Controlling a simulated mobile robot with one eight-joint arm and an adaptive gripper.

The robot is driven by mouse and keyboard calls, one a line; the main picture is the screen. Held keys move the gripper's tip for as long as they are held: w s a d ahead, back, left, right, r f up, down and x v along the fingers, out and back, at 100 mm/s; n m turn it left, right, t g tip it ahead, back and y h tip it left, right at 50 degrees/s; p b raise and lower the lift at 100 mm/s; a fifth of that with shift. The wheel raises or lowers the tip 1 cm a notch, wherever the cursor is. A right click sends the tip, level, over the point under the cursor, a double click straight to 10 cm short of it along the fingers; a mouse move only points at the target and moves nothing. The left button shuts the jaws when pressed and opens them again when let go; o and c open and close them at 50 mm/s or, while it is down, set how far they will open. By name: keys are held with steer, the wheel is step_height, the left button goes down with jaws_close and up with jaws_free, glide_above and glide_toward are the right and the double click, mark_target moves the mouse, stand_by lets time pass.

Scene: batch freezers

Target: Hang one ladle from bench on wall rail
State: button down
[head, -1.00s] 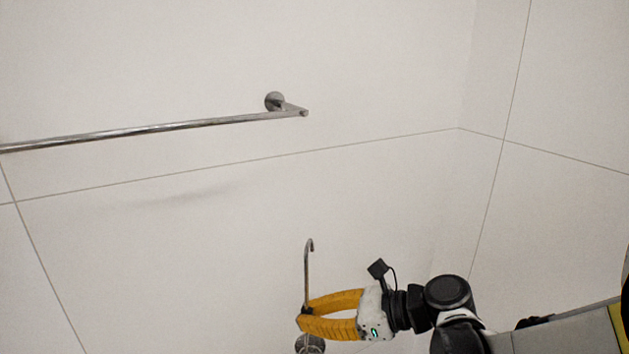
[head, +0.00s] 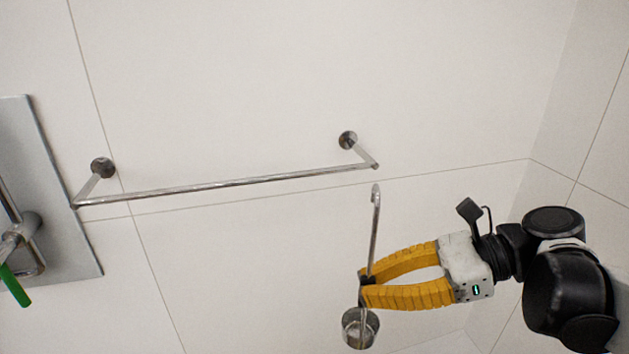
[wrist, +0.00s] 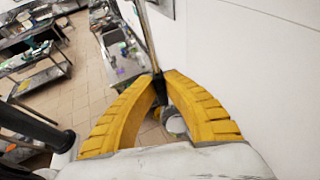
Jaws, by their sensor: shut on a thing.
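The ladle (head: 375,225) is a thin metal rod with a hooked top end and a round metal bowl (head: 360,328) at the bottom. It hangs about upright in my gripper (head: 365,287), whose yellow fingers are shut on its handle just above the bowl. In the wrist view the fingertips (wrist: 159,84) close on the handle, with the bowl partly hidden behind them. The wall rail (head: 230,183) is a straight metal bar on two round wall mounts. The ladle's hook shows just below the rail's right end in the head view and is not on the bar.
A grey metal panel (head: 40,170) with a green-handled lever (head: 15,285) is on the wall at the left. The wall around the rail is bare. In the wrist view, steel benches (wrist: 42,75) with several items stand over a tiled floor (wrist: 90,70).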

steer(key=w+a+f+b, duration=0.1)
steer(key=w+b, duration=0.1)
steer(key=w, duration=0.5)
steer(key=w+a+f+b, duration=0.2)
steer(key=w, duration=0.5)
steer(key=shift+w, duration=0.3)
stand_by(0.5)
steer(key=c, duration=1.5)
jaws_free()
steer(key=shift+c, duration=0.2)
